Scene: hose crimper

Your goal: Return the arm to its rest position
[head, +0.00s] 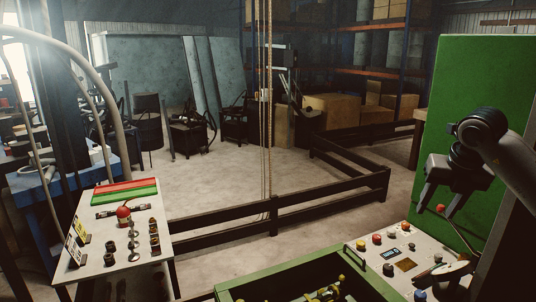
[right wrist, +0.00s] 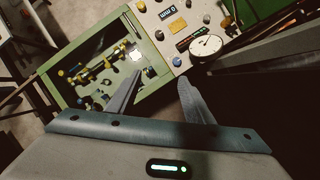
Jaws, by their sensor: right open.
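My right gripper (head: 437,207) is at the right of the head view, pointing down above the control panel (head: 366,243). Its two fingers are apart with nothing between them. In the right wrist view the open fingers (right wrist: 155,100) point toward the panel and the green machine tray (right wrist: 146,97). The right arm comes in from the right edge, in front of the green upright panel (head: 472,85). My left gripper does not show in either view.
A small table (head: 75,272) at the left holds fittings and a red ball-shaped knob (head: 123,211). Dark low railings (head: 225,214) cross the middle. A gauge (right wrist: 206,45) sits on the control panel. Open floor (head: 230,176) lies beyond the railing, with shelves and boxes behind.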

